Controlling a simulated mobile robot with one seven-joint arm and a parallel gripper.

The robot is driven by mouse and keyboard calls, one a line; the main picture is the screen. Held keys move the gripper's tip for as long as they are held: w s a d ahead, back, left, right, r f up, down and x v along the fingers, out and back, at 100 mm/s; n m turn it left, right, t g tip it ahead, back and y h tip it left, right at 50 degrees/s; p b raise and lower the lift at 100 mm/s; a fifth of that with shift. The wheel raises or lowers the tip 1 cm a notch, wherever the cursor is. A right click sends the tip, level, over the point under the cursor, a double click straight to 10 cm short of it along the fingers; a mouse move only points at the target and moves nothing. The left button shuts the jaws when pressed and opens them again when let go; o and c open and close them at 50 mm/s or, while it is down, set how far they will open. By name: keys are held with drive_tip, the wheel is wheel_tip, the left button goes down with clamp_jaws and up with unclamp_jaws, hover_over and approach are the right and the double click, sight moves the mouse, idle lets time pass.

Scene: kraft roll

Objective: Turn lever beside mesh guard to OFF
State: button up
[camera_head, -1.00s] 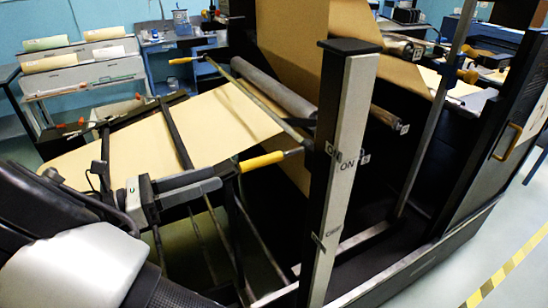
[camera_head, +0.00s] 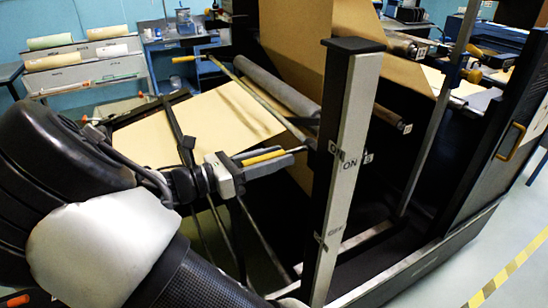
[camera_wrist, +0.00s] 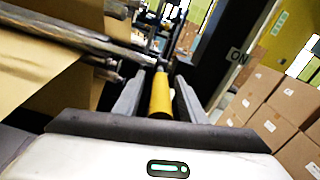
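The lever is a metal rod with a yellow handle (camera_head: 263,156), lying close to level beside the upright post (camera_head: 345,170). Its metal end meets the post near the ON label (camera_head: 349,165). A lower label (camera_head: 333,233) on the post is too blurred to read surely. My gripper (camera_head: 275,160) is at the lever, with its fingers along the handle. In the wrist view the yellow handle (camera_wrist: 161,96) lies between my fingertips (camera_wrist: 158,85), with gaps on both sides, so the gripper looks open. I cannot clearly make out the mesh guard.
Brown kraft paper (camera_head: 205,122) spans the frame behind my gripper, with a grey roller (camera_head: 278,87) beside it. Another yellow handle (camera_head: 183,59) is on a bar further back. Cardboard boxes (camera_wrist: 275,105) show at right in the wrist view.

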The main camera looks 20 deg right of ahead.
clamp_jaws()
drive_tip(key=shift+f, duration=0.1)
